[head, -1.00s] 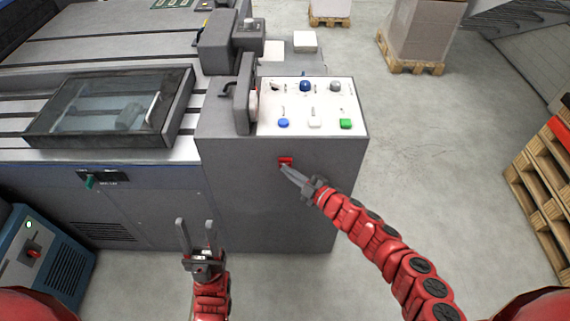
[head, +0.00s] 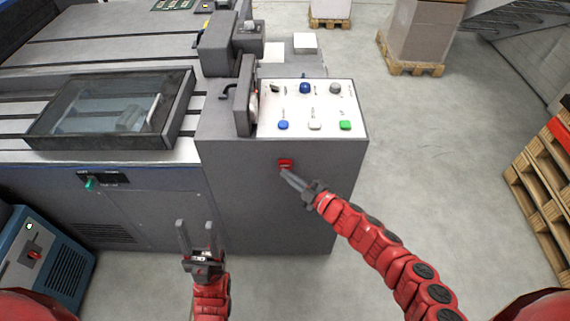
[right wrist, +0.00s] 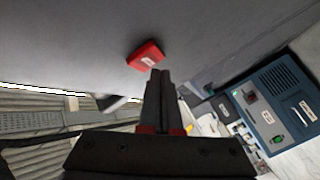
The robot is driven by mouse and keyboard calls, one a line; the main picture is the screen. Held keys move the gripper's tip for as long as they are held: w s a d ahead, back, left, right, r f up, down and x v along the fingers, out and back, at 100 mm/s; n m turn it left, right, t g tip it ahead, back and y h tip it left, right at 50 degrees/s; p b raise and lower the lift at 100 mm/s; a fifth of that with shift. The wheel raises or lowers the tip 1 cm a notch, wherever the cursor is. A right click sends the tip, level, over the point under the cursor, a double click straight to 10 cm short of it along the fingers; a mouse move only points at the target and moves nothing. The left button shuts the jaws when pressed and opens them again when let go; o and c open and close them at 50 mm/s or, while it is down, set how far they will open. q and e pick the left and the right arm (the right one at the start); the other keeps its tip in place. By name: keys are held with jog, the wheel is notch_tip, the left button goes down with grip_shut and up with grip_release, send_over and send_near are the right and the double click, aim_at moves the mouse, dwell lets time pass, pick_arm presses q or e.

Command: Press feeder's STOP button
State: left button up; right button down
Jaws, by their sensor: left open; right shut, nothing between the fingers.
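The feeder's red STOP button (head: 285,163) sits on the upper front face of the grey feeder cabinet (head: 265,205). It also shows in the right wrist view as a red block with a small pale label (right wrist: 146,56). My right gripper (head: 285,172) is shut and empty, its tips right at the lower edge of the button. In the right wrist view the closed fingertips (right wrist: 158,72) are just below the button; whether they touch it I cannot tell. My left gripper (head: 196,222) is open and empty, low in front of the cabinet, pointing up.
The sloped control panel (head: 300,108) on top carries blue, white and green buttons and several knobs. A glass-lidded frame (head: 110,108) lies to the left. A blue unit (head: 45,262) stands at lower left. Wooden pallets (head: 545,190) stand at right; the floor between is clear.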

jog(key=shift+s, duration=0.15)
jog(key=shift+s+p, duration=0.95)
jog(key=shift+s, duration=1.55)
